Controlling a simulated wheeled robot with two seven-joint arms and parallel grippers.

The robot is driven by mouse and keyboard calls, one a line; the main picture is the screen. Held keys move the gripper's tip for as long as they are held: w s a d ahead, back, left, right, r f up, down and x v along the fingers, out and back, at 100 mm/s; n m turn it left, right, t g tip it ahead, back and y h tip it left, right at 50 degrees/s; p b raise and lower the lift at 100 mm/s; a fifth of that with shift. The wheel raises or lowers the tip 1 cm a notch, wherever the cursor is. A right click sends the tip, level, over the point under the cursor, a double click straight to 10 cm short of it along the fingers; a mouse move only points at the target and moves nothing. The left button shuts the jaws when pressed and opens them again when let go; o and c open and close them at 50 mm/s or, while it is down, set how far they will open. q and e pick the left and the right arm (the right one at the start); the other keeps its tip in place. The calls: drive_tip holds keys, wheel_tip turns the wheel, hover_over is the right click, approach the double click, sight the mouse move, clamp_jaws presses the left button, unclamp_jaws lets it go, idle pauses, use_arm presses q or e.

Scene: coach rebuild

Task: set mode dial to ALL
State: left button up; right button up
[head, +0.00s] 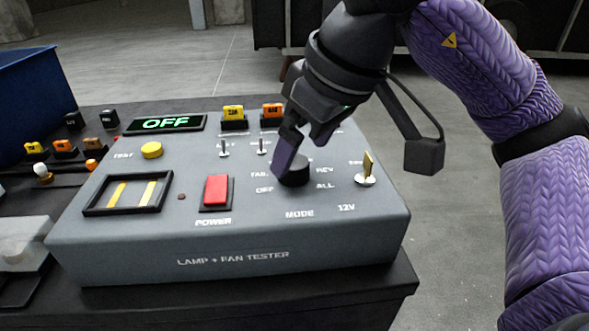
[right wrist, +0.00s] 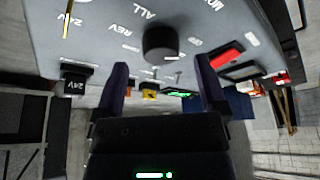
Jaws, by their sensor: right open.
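The black round mode dial (head: 294,172) sits on the sloped grey panel of the lamp and fan tester (head: 125,235), above the MODE label. FAN, REV, OFF and ALL are printed around it. My right gripper (head: 303,150) is open just above and behind the dial, and one finger partly covers it in the head view. In the right wrist view the dial (right wrist: 159,43) lies just beyond my two spread fingertips, roughly centred between them. I cannot tell which label its pointer faces. My left gripper is not in view.
A green-lit display (head: 165,123) reads OFF. Yellow and orange plugs stand behind. A blue bin (head: 35,95) is at left.

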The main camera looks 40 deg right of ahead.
sight(293, 169)
drive_tip(key=shift+x, duration=1)
drive_tip(key=shift+w+f+b, duration=0.15)
drive_tip(key=shift+f+b, duration=0.15)
drive_tip(key=shift+b, duration=0.1)
drive_tip(key=c, duration=0.4)
clamp_jaws()
drive_tip(key=shift+r, duration=0.1)
